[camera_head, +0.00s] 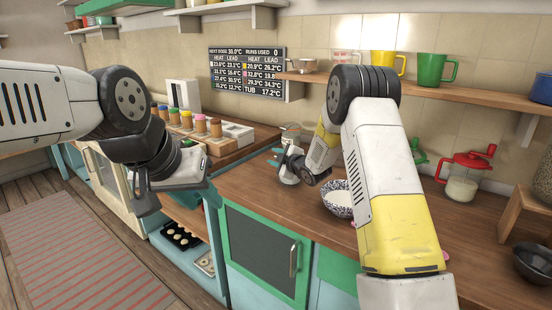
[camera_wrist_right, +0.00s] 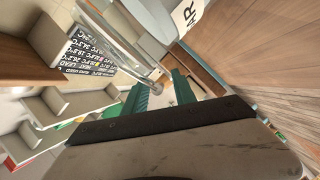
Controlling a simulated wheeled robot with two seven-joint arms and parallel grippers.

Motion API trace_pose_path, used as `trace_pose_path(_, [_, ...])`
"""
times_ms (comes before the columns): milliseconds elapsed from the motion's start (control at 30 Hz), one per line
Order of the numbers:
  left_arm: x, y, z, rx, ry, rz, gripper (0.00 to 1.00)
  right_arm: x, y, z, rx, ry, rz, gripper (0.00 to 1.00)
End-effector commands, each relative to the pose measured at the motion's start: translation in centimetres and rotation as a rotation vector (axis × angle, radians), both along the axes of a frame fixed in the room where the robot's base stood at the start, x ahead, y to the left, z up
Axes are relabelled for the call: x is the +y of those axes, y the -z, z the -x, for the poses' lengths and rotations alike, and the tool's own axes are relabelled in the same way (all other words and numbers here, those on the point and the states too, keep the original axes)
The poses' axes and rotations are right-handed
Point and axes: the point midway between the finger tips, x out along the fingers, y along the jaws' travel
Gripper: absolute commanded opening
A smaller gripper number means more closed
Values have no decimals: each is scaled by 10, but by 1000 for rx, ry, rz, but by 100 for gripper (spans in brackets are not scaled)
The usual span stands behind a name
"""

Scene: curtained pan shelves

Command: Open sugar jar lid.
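The sugar jar (camera_head: 290,172) stands on the wooden counter near the back wall, with my right gripper (camera_head: 291,158) right at it and hiding much of it. In the right wrist view a clear glass part of the jar (camera_wrist_right: 120,40) crosses the top, with a white label (camera_wrist_right: 188,14) ending in "AR". A small round knob (camera_wrist_right: 158,88) shows between the green fingers of my right gripper (camera_wrist_right: 163,92). These fingers look apart; I cannot tell whether they touch the knob. My left gripper (camera_head: 178,178) hangs in the air at the left, open and empty, away from the jar.
A patterned bowl of white stuff (camera_head: 338,200) stands on the counter right of the jar. Spice jars (camera_head: 187,119) stand in a row at the left. A wall shelf (camera_head: 410,85) holds a yellow mug (camera_head: 387,64) and a green mug (camera_head: 431,70). A red-topped crank jar (camera_head: 464,172) is further right.

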Motion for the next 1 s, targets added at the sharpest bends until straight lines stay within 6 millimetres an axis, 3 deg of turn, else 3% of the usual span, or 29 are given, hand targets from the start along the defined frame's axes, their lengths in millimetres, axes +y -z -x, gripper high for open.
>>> trace_pose_path(67, [0,0,0,0,0,0,36,0,0,0,0,0,0,30])
trace_pose_path(200, [0,0,0,0,0,0,36,0,0,0,0,0,0,3])
trace_pose_path(233, [0,0,0,0,0,0,36,0,0,0,0,0,0,0])
trace_pose_path(1000, [0,0,0,0,0,0,36,-1,0,0,0,1,0,0])
